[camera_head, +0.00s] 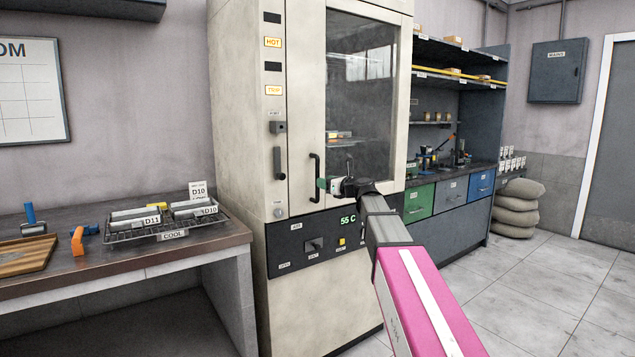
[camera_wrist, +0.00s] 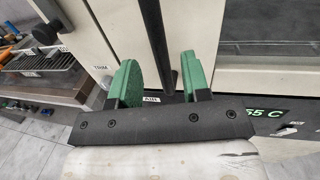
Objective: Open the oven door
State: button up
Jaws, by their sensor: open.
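The oven (camera_head: 262,140) is a tall cream cabinet with a large glass door (camera_head: 360,95), which looks shut. A black vertical bar handle (camera_head: 315,180) is on the door's left side, low beside the glass. My gripper (camera_head: 326,185) is at the handle, reaching in from the right. In the wrist view, my two green fingers (camera_wrist: 160,80) are open and apart.
A control panel (camera_head: 318,243) reading 55 C is below the door. A narrower side panel has its own handle (camera_head: 277,163). A bench (camera_head: 120,262) with a wire rack (camera_head: 165,232) stands left. Shelves and drawers (camera_head: 452,194) stand right. Floor (camera_head: 560,290) is clear at right.

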aim_at(318, 200)
jog(key=x, duration=0.4)
jog(key=shift+w+a, duration=0.3)
grip_shut()
